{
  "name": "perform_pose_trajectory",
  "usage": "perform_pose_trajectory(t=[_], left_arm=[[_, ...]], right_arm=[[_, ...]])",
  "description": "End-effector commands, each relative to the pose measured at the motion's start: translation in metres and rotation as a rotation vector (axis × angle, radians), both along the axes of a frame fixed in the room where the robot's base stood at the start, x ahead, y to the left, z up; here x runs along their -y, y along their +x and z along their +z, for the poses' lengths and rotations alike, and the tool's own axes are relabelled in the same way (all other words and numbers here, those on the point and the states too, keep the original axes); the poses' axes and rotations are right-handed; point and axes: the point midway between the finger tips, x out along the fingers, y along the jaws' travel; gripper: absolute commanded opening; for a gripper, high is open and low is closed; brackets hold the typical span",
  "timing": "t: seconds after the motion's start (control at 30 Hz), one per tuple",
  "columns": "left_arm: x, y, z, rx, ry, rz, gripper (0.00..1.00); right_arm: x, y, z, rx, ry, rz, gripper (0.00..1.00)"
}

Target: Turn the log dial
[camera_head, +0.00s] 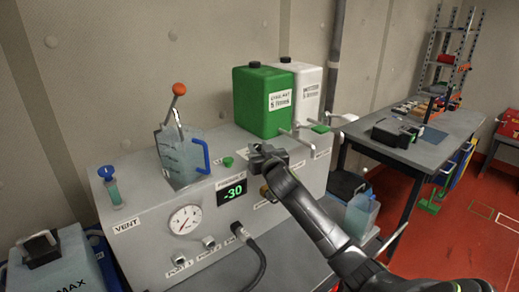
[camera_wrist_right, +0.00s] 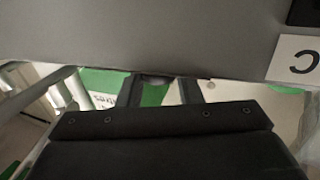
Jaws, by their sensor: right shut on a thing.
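My right gripper (camera_head: 266,155) reaches in from the lower right to the upper front edge of the grey console (camera_head: 150,240), right of the green "-30" display (camera_head: 233,191). In the right wrist view its two fingers (camera_wrist_right: 160,90) are shut on a small dark knob (camera_wrist_right: 154,78) at the grey panel. This may be the log dial, but its label cannot be read and the gripper hides it in the head view. My left gripper is not in view.
A round gauge (camera_head: 185,220), ports and a black hose (camera_head: 258,262) are on the console front. An orange-tipped lever (camera_head: 179,90), a green container (camera_head: 262,100) and a white one (camera_head: 308,85) stand on top. A table (camera_head: 430,150) stands at right.

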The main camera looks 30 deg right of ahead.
Motion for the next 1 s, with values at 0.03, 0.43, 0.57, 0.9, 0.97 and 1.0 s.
perform_pose_trajectory(t=[0.03, 0.43, 0.57, 0.9, 0.97, 1.0], left_arm=[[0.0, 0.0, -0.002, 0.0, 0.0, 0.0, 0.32], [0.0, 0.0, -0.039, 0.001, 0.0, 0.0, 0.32], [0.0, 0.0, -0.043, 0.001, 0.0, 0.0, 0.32], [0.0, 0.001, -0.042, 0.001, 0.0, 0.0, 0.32], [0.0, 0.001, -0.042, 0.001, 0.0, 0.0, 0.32], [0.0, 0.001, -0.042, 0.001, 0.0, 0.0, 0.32]], right_arm=[[-0.001, 0.0, -0.001, 0.0, 0.0, -0.005, 0.09], [-0.005, 0.003, -0.004, 0.001, 0.001, -0.225, 0.09], [-0.005, 0.002, -0.001, 0.001, 0.001, -0.269, 0.09], [-0.004, 0.002, 0.0, 0.001, 0.002, -0.277, 0.34], [-0.004, 0.002, 0.0, 0.001, 0.002, -0.276, 0.41], [-0.004, 0.002, 0.0, 0.0, 0.001, -0.276, 0.47]])
